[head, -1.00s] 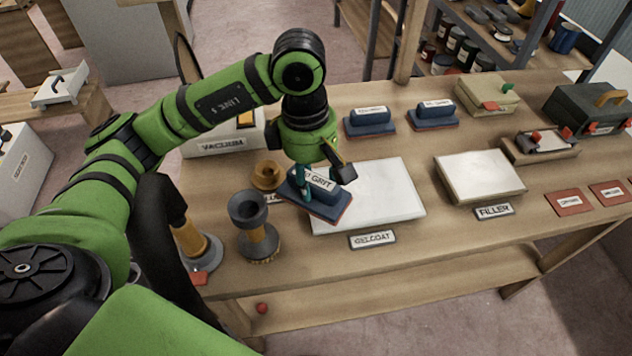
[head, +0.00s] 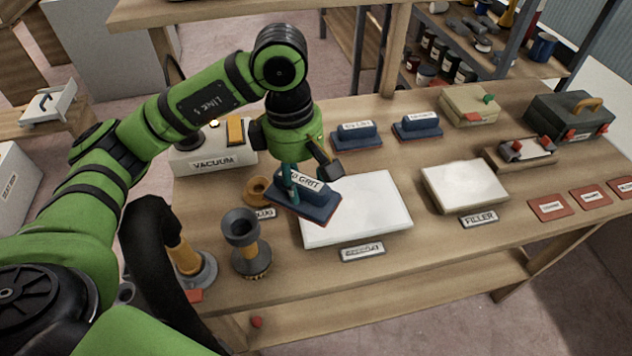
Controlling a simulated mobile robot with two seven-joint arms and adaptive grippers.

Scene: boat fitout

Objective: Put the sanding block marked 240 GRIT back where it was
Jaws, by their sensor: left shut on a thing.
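My left gripper (head: 306,178) is shut on a blue sanding block (head: 305,197) with a reddish underside. Its white label shows "0 GRIT"; a finger covers the front of the number, so I cannot read it whole. The block appears held above the bench, overlapping the left edge of the white GELCOAT panel (head: 372,212) in the head view. Two similar blue blocks, one on the left (head: 356,136) and one on the right (head: 417,126), sit at the back of the bench; their labels are too blurred to read. My right gripper is not in view.
The vacuum unit (head: 212,152), a tan ring (head: 258,190) and a dark-topped tool (head: 245,245) stand left of the panel. The FILLER panel (head: 466,188), a clamp-like tool (head: 522,152) and a green toolbox (head: 570,118) are on the right. Bare bench lies between the two panels.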

